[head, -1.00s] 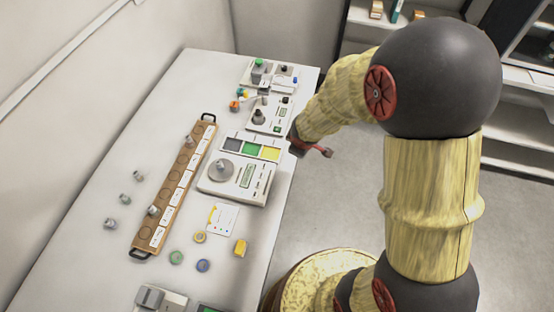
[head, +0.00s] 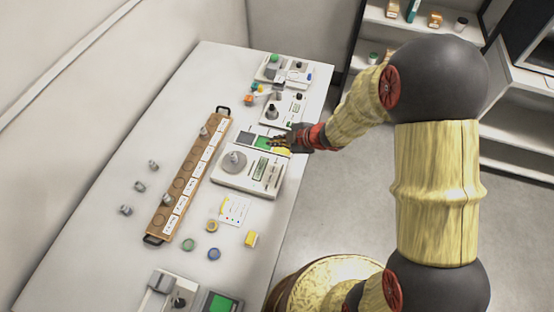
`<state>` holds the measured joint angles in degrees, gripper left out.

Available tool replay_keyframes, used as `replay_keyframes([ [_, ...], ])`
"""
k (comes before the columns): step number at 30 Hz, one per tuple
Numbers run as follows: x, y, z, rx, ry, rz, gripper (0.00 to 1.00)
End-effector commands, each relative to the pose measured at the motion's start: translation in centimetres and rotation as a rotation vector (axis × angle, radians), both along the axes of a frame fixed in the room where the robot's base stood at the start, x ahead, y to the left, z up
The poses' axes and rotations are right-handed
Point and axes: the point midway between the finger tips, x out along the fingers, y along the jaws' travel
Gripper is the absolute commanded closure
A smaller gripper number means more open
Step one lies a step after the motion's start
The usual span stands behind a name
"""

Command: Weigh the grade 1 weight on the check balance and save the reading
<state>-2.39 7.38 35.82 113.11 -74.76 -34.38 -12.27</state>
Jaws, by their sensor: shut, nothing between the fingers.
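A balance (head: 262,184) stands near the middle of the table, with a grey metal weight (head: 235,158) on its round pan. A smaller balance (head: 291,117) behind it carries a darker weight (head: 272,111). I cannot tell which is the check balance or which weight is grade 1, because labels are too small to read. My gripper (head: 272,142) is shut and empty, over the green and yellow squares of a coloured panel (head: 245,138) behind the nearer balance. It partly hides the panel; I cannot tell whether it touches.
A long wooden rack (head: 158,232) with white labels holds a few weights. Several loose weights (head: 140,187) stand to its left. A card (head: 235,209), coloured discs (head: 213,254) and a yellow block (head: 251,239) lie in front. Another device (head: 283,70) stands at the back.

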Motion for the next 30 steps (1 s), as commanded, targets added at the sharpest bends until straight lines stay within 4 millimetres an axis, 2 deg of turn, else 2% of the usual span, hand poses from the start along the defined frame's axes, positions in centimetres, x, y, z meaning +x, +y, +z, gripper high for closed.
replay_keyframes([
  [5,0.0,0.0,-0.3,-0.001,0.000,-0.001,1.00],
  [11,0.0,0.0,-1.7,-0.001,0.000,-0.001,1.00],
  [30,0.0,0.0,-8.4,-0.001,0.001,-0.002,1.00],
])
